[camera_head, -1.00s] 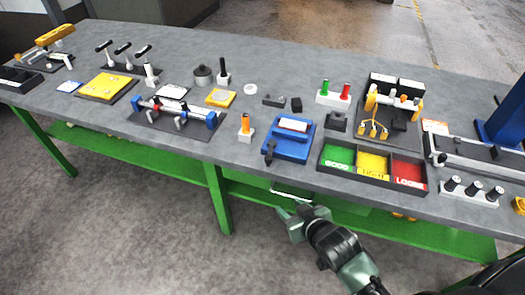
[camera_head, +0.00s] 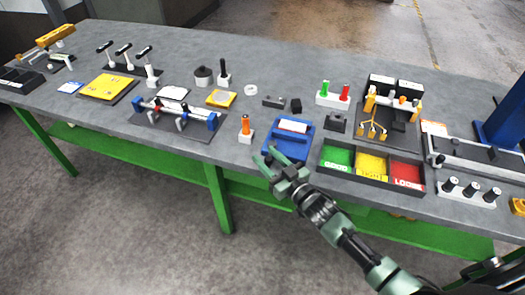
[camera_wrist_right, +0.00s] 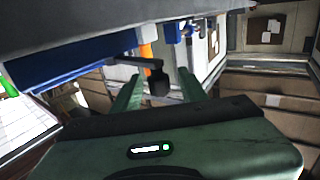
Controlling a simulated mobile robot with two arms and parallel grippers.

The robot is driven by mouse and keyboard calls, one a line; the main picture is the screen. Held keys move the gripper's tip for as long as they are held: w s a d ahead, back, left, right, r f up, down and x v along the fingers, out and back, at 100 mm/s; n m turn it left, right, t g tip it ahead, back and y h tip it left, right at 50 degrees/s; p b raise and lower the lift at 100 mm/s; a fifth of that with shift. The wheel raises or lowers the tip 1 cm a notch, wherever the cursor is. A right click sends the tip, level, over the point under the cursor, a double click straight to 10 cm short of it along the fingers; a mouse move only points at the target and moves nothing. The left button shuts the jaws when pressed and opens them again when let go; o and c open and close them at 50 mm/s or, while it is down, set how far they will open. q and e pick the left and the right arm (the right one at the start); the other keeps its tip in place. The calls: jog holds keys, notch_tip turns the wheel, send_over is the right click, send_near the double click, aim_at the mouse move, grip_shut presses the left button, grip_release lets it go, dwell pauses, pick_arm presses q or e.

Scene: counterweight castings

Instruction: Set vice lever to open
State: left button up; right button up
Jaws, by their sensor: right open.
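The blue vice (camera_head: 290,142) sits at the front edge of the grey table, with a white label on top. It also shows as a blue block in the right wrist view (camera_wrist_right: 70,62). Its black lever (camera_wrist_right: 135,62) sticks out from the blue body and ends in a dark knob (camera_wrist_right: 158,84). My right gripper (camera_head: 267,158) is at the vice's front left corner and covers most of the lever in the head view. In the right wrist view the gripper (camera_wrist_right: 158,92) is open, with the knob between its two green fingers; contact cannot be told. My left gripper is not in view.
An orange-handled tool (camera_head: 245,127) stands on a white base just left of the vice. A black sorting tray (camera_head: 321,164) with green, yellow and red compartments is close on the right. The floor in front of the table is clear.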

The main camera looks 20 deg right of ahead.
jog(key=shift+x, duration=1.2)
grip_shut()
dwell(0.6)
